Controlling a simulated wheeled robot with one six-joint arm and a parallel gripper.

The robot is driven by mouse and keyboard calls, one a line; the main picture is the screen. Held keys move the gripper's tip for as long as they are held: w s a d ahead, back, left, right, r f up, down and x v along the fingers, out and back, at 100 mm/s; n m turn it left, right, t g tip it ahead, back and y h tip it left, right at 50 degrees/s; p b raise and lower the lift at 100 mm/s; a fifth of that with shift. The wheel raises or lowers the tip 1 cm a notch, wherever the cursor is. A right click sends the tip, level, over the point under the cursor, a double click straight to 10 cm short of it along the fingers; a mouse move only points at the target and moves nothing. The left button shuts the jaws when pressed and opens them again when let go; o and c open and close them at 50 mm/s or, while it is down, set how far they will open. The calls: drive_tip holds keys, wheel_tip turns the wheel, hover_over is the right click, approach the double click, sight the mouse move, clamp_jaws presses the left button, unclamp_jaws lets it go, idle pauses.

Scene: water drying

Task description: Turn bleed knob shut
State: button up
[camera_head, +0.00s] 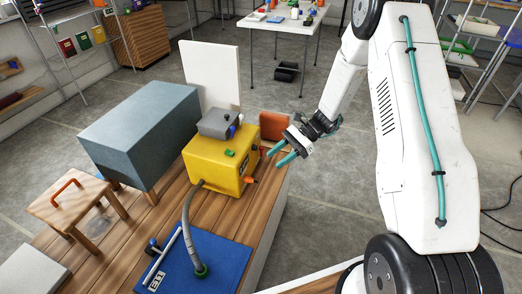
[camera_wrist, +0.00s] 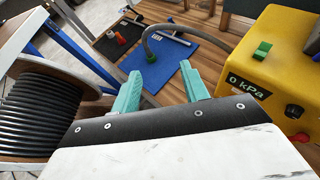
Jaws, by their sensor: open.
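A yellow box (camera_head: 213,174) with a grey unit on top stands on the wooden bench, and its front shows at the right of the wrist view (camera_wrist: 262,92). That front has a display reading 0 kPa (camera_wrist: 250,92), a black knob (camera_wrist: 294,111) and a red-orange part (camera_wrist: 301,137) below it. An orange part (camera_head: 252,180) sticks out of the box's right side in the head view. I cannot tell which is the bleed knob. My gripper (camera_head: 275,157) is open and empty, just right of the box. Its teal fingers (camera_wrist: 160,75) point past the box.
A grey hose (camera_head: 189,218) runs from the box to a green fitting on a blue mat (camera_head: 218,256). A blue-grey block (camera_head: 145,128) stands left of the box, and a reddish-brown block (camera_head: 274,126) behind it. A black cable reel (camera_wrist: 42,110) is close at left in the wrist view.

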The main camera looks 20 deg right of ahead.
drive_tip(key=w+d+f+m+t+y, duration=0.1)
drive_tip(key=w+f+m+t, duration=0.4)
drive_tip(key=f, duration=0.4)
drive_tip(key=w+d+f+m+t+y, duration=0.1)
drive_tip(key=w+d+f+m+t, duration=0.15)
drive_tip(key=w+f+m, duration=0.4)
drive_tip(key=m+t, duration=0.6)
drive_tip(key=m, duration=0.1)
approach(255, 147)
drive_tip(key=x, duration=0.7)
drive_tip(key=shift+w+f+h, duration=0.3)
drive_tip(key=shift+w+f, duration=0.05)
drive_tip(key=shift+f, duration=0.2)
clamp_jaws()
